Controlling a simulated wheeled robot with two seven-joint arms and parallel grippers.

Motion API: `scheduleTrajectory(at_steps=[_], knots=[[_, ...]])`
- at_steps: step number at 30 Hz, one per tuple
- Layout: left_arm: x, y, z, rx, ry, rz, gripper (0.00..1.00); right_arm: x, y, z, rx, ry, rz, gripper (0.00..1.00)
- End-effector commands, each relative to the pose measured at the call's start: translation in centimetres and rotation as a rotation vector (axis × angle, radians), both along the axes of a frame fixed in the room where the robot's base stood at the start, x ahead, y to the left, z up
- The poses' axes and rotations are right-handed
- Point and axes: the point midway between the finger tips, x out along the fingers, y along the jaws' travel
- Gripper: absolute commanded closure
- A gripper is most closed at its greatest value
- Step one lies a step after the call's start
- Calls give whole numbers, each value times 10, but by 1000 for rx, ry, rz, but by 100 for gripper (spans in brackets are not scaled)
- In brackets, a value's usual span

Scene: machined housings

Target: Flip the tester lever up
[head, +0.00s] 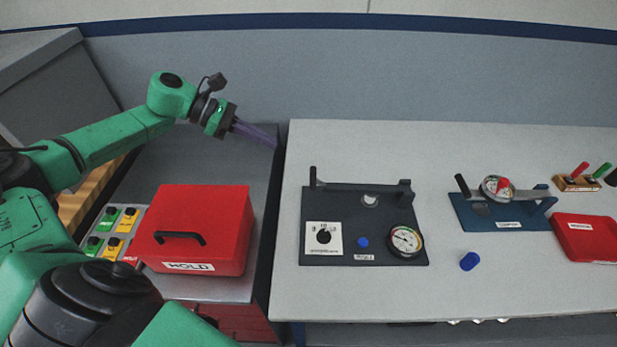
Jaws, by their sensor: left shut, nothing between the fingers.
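A dark grey panel device (345,210) stands on the table near the middle. It has a dial on a white plate (324,237), a round gauge (405,241), a blue button and a bar-like lever (360,187) lying level along its back edge, with a short upright grip at its left end. A blue-based device (490,218) to its right also has a lever arm (515,194) with a black grip tilted up at its left. The small labels are too blurred to tell which is the tester. My left gripper (275,142) is shut and empty, raised left of both. My right gripper is not seen.
A red lidded box (195,230) with a black handle stands at left beside a panel of green and yellow switches (110,229). A blue cap (469,261) lies on the table (365,290). A red tray (590,237) is at right. The table's back left is clear.

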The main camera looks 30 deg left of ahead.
Motion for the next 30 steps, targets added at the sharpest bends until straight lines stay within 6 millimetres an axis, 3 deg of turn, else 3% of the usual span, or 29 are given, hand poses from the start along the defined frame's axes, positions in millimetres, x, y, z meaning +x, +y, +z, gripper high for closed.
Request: scheduleTrajectory(at_steps=[1,8,14,26,30], knots=[[0,0,-14,0,0,1,100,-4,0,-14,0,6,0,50],[-1,0,-53,0,0,1,100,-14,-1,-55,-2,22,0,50],[-1,0,-82,1,-1,0,100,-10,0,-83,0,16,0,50],[0,-1,-80,-1,-1,1,100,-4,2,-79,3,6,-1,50],[5,-12,-85,-3,-1,-1,100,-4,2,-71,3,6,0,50]])
